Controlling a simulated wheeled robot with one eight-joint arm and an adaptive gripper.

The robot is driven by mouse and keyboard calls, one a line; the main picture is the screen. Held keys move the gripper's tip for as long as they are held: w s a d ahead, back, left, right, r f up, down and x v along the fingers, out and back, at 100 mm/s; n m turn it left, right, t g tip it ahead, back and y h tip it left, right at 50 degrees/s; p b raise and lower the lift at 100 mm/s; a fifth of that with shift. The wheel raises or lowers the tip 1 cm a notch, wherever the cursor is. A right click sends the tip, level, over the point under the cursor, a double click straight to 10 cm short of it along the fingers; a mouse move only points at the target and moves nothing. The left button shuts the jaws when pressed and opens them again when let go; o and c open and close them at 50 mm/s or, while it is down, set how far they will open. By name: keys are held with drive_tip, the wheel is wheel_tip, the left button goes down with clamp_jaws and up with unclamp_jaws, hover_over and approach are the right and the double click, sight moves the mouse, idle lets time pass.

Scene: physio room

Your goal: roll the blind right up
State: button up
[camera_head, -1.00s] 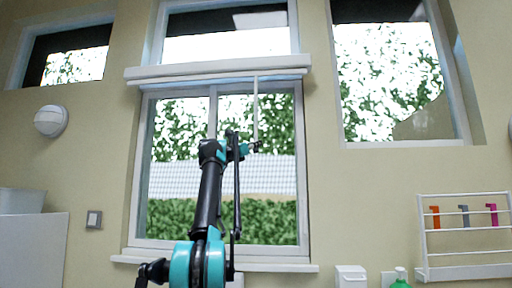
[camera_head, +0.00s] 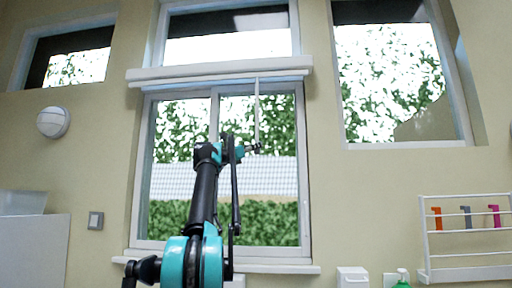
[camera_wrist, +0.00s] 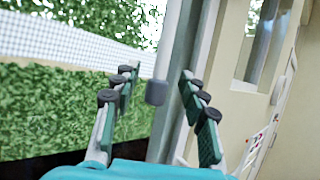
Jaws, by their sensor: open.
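The blind (camera_head: 220,80) shows as a narrow pale-blue strip under its white headbox (camera_head: 185,71), above the middle window. A thin white cord (camera_head: 257,112) hangs from the right part of the headbox down to my gripper (camera_head: 253,148). In the wrist view my gripper (camera_wrist: 156,85) is open, with dark-tipped teal fingers to either side. A small grey knob (camera_wrist: 156,92) shows between the fingers, apart from both in the picture. It looks like the cord's end; I cannot tell how deep it lies between them.
The window frame (camera_head: 303,180) and sill (camera_head: 270,268) lie behind my arm. A white rack (camera_head: 425,240) with coloured hooks is on the right wall. A green bottle (camera_head: 402,280) and a white box (camera_head: 352,277) stand low at right. A round wall lamp (camera_head: 53,121) is at left.

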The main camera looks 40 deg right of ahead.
drive_tip(key=w+v, duration=0.1)
drive_tip(key=v, duration=0.7)
drive_tip(key=shift+s+a, duration=0.35)
drive_tip(key=shift+s, duration=0.15)
drive_tip(key=shift+a+f, duration=0.1)
drive_tip(key=shift+f, duration=0.05)
